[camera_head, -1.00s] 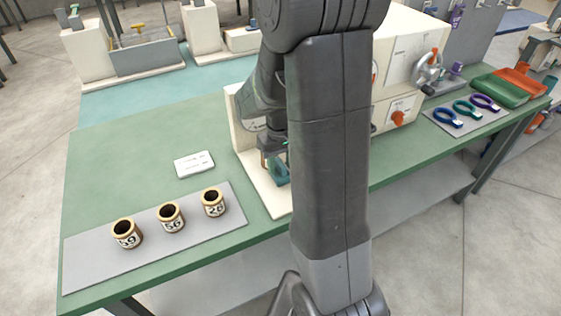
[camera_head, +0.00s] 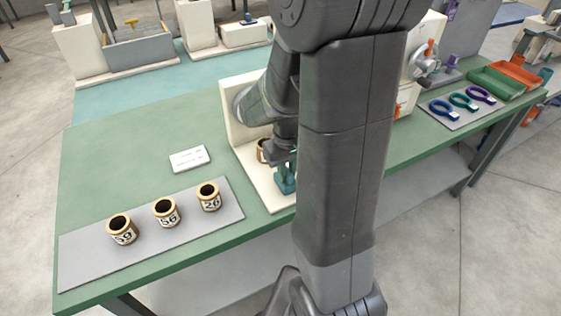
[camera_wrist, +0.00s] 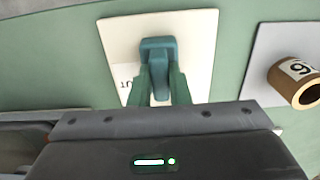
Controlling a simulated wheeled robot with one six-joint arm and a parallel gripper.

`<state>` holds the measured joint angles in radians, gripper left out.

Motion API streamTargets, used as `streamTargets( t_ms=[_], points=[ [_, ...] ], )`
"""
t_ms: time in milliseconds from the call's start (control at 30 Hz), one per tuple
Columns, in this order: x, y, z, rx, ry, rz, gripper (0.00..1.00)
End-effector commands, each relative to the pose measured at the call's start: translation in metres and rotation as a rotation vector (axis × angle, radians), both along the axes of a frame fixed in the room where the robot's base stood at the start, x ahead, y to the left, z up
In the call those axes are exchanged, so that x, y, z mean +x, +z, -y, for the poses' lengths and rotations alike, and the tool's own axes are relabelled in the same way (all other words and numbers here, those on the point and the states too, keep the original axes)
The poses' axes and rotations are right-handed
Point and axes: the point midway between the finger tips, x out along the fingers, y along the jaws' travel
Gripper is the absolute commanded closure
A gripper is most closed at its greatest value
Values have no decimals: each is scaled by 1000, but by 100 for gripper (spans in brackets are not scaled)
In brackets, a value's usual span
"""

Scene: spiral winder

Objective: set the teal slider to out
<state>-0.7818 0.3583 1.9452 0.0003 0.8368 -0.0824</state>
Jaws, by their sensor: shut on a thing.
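The teal slider (camera_head: 286,184) is on the cream stand (camera_head: 236,118), low near its base plate, and is partly hidden by my arm. In the wrist view the teal slider (camera_wrist: 158,47) shows over a white plate (camera_wrist: 202,30) with partly hidden dark lettering. My gripper (camera_wrist: 160,82) is shut on the slider, one finger on each side of it. In the head view my gripper (camera_head: 281,160) is just above the slider, largely hidden by my wrist.
Several numbered jars stand here; one jar (camera_head: 121,229) is on a grey mat (camera_head: 75,266). A white card (camera_head: 189,158) lies behind them. A brown-rimmed jar (camera_head: 262,151) sits at the stand.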

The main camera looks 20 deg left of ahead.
Motion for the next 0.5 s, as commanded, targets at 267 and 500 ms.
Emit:
streamTargets(
  t_ms=[267, 500],
  points=[
    [-4, 0, 5, -4, 0, -3, 100],
    [-4, 0, 4, -4, 0, -3, 62]
  ],
)
